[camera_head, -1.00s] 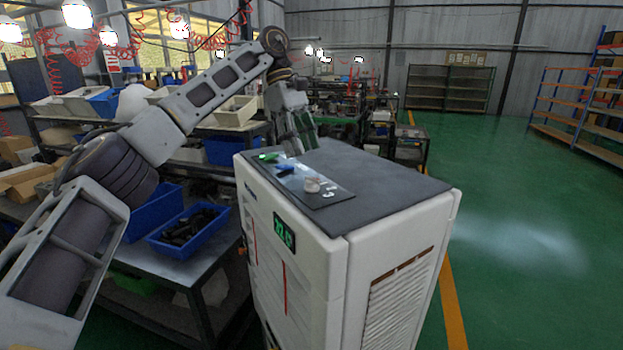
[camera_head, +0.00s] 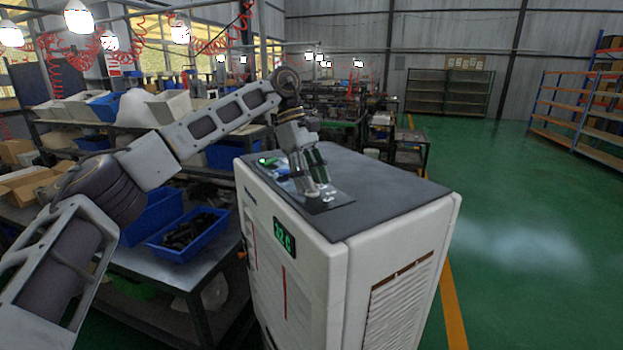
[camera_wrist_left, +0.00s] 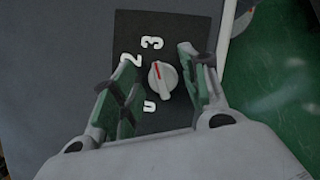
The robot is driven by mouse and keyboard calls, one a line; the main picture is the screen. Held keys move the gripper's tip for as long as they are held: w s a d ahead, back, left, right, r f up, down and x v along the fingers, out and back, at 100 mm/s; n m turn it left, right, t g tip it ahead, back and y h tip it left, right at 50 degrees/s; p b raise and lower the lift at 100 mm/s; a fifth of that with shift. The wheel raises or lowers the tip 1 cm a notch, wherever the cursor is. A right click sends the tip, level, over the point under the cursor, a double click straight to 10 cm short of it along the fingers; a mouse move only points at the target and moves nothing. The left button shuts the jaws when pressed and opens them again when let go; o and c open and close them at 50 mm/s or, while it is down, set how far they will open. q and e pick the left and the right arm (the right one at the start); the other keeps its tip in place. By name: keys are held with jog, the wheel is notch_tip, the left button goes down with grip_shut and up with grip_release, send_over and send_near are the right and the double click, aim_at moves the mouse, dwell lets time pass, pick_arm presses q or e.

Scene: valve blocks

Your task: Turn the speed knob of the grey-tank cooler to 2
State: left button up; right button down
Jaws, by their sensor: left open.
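The cooler (camera_head: 300,265) is a white box with a dark grey top and a green display on its front. In the left wrist view its speed knob (camera_wrist_left: 166,80) is pale, on a dark panel (camera_wrist_left: 178,25) with white marks including 2 and 3. The knob's red mark points up, roughly toward the 3. My left gripper (camera_head: 318,188) is over the panel, pointing down. In the left wrist view my left gripper (camera_wrist_left: 150,74) is open, one finger on each side of the knob, with gaps visible. In the head view the fingers hide the knob. My right gripper is out of view.
A green part (camera_head: 267,161) lies at the panel's far left end. A workbench (camera_head: 185,268) with blue bins (camera_head: 192,243) stands left of the cooler. Open green floor (camera_head: 510,220) lies to the right, with shelving (camera_head: 570,105) beyond.

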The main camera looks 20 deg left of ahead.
pick_arm(q)
jog(key=c, duration=0.9)
